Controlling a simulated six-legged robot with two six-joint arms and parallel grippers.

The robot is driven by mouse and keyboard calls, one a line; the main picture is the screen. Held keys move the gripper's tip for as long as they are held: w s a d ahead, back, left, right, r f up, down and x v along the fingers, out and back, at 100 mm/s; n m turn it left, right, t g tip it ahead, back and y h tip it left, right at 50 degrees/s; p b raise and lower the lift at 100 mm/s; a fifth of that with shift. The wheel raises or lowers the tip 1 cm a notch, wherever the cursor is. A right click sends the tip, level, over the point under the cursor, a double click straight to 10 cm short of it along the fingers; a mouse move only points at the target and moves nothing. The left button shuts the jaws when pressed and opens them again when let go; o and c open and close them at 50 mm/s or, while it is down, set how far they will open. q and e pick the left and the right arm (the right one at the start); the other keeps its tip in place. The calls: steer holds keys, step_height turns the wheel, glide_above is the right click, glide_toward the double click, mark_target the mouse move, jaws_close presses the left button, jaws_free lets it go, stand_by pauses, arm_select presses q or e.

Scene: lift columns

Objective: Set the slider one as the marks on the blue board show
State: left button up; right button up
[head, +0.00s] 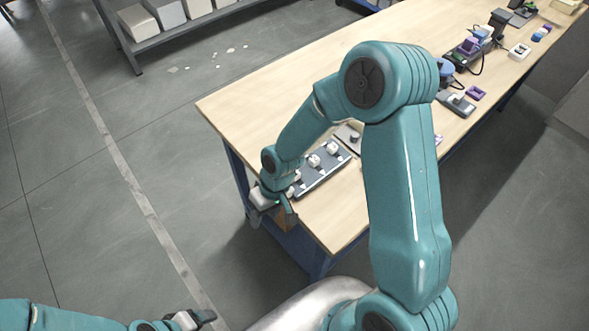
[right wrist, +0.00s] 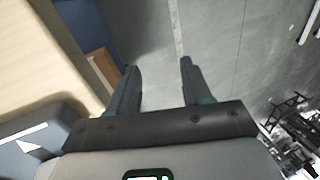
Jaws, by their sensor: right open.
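A long dark grey slider panel (head: 322,180) with several white knobs (head: 314,160) lies near the table's near left corner. My right arm partly covers it, and I cannot tell which knob is slider one. My right gripper (head: 276,212) is at the panel's near end, by the table edge. In the right wrist view, its two fingers (right wrist: 158,85) are apart and empty over the floor beyond the edge. A blue-grey piece with a white triangle (right wrist: 35,143) shows at lower left there. No blue board with marks is clear. My left gripper (head: 190,319) is low at the left, away from the table.
The wooden table (head: 255,95) has free room left of the panel. A small grey plate with a dark knob (head: 352,137) lies just beyond the panel. Several devices (head: 468,45) stand along the far right. A shelf with pale bins (head: 170,35) stands at the back left.

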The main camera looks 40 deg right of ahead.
steer(key=w+d+r+h+b, duration=0.1)
steer(key=d+r+h, duration=0.1)
steer(key=d+r, duration=0.65)
steer(key=w+d+r+h+b, duration=0.1)
steer(key=w+d+r, duration=0.15)
steer(key=r, duration=1.15)
steer(key=shift+n, duration=0.3)
steer(key=f, duration=1.5)
steer(key=shift+s+d+f, duration=0.15)
steer(key=shift+s+f, duration=0.15)
steer(key=shift+f, duration=0.05)
jaws_close()
